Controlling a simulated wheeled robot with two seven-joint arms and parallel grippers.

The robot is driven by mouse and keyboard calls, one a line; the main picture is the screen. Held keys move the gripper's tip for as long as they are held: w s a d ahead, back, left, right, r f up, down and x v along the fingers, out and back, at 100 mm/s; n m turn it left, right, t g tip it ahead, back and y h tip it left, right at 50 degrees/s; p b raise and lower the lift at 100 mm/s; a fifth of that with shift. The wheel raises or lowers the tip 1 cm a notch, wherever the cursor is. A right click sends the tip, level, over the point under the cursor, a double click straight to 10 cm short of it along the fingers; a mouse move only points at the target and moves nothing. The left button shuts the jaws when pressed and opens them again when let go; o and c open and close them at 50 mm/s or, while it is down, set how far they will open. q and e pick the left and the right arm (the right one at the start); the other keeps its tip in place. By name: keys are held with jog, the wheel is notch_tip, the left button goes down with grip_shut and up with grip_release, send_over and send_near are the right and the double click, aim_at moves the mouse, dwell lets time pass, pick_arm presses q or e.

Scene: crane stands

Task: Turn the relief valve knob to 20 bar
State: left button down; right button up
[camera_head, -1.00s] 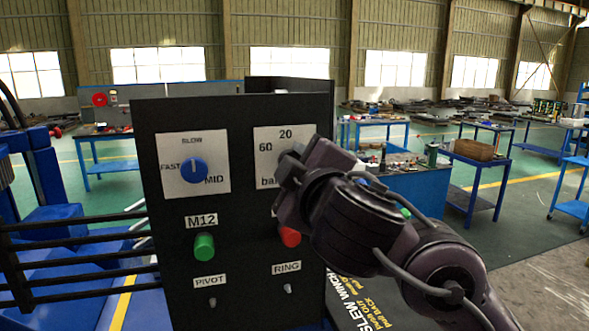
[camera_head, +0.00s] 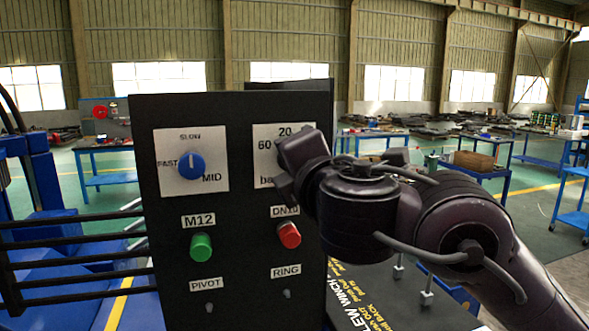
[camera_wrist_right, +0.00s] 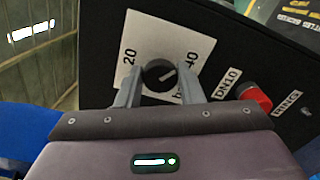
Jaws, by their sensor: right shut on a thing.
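The relief valve knob (camera_wrist_right: 159,73) is a dark round knob on a white dial plate (camera_head: 263,141) on the black panel. In the right wrist view its light mark points up-right, toward the "40" label, away from the "20" at the left. My right gripper (camera_wrist_right: 160,88) is shut on the knob, one finger on each side. In the head view my right gripper (camera_head: 287,168) covers the knob and the right part of the dial; "20", "60" and part of "bar" show. My left gripper is not in view.
A blue SLOW/MID/FAST knob (camera_head: 191,167) sits left on the panel (camera_head: 240,228). Below are a green M12 knob (camera_head: 201,247), a red DN10 knob (camera_head: 289,235) and small PIVOT and RING toggles. Dark rails (camera_head: 75,260) run in from the left. Blue tables stand behind.

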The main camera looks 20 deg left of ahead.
jog(key=shift+n+b, duration=2.05)
jog(key=shift+n, duration=1.65)
jog(key=o, duration=1)
jog(key=shift+c, duration=0.2)
jog(key=shift+s, duration=0.1)
jog(key=b+v, duration=0.2)
jog(key=v, duration=0.5)
jog(key=shift+s+d, duration=0.2)
jog(key=shift+s, duration=0.1)
